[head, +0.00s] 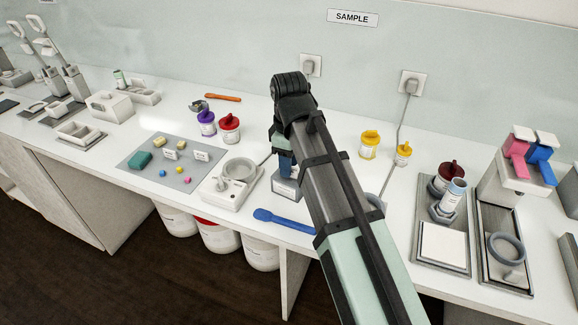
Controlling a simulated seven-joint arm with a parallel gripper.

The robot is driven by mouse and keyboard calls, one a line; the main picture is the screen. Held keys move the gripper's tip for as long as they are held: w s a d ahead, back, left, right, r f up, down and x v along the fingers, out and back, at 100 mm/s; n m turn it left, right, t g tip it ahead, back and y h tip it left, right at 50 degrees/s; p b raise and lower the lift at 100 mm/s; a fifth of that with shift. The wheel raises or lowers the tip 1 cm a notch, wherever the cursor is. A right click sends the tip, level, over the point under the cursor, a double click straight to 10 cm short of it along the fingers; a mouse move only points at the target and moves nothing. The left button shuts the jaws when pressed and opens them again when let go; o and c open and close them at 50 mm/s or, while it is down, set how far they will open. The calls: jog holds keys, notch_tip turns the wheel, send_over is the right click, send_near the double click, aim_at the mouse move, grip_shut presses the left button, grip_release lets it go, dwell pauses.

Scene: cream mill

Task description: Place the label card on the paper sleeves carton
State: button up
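Two small white cards with print stand on the grey mat, one near its middle (171,155) and one near its right side (203,155); I cannot tell which is the label card. My gripper (286,164) points down at the centre, mostly hidden by my arm, over a grey box-like thing with a pale label (286,187). A blue part shows at the gripper. I cannot tell whether the fingers are open or hold anything. I cannot surely identify the paper sleeves carton.
A blue spatula (283,220) lies at the front edge. Lidded tubs stand behind; trays (427,264) are at the right.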

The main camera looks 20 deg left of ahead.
jog(key=shift+r, duration=2.95)
